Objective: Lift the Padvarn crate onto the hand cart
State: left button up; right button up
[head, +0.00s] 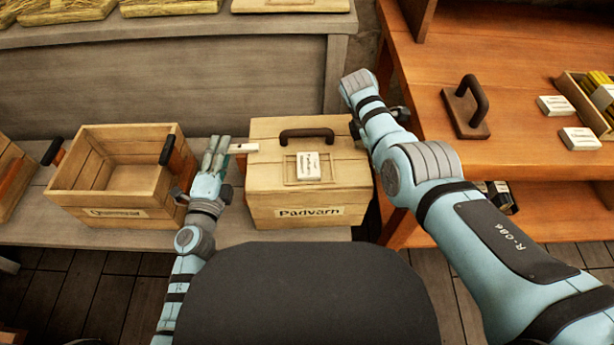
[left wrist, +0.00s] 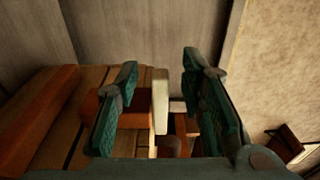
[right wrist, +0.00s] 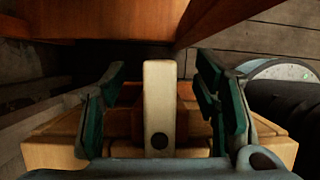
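The Padvarn crate (head: 308,211), a lidded wooden box with a dark top handle (head: 306,133), stands on the grey bench. My left gripper (head: 217,150) is at its left side, open. In the left wrist view a pale side handle (left wrist: 160,100) lies between the spread fingers (left wrist: 160,104), with gaps. My right gripper is at the crate's right side, mostly hidden behind its arm in the head view. In the right wrist view its fingers (right wrist: 160,104) are open around another pale handle (right wrist: 158,95), with gaps. I cannot make out the hand cart.
An open wooden crate (head: 114,212) with dark handles stands left on the grey bench (head: 37,214). An orange wooden table (head: 510,75) at the right holds a dark handled block (head: 466,108), white packets (head: 580,138) and a small box. A label card (head: 308,166) lies on the lid.

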pick_arm(q)
jog(key=c, duration=0.6)
pick_arm(e)
jog(key=c, duration=0.6)
pick_arm(q)
grip_shut()
pick_arm(e)
grip_shut()
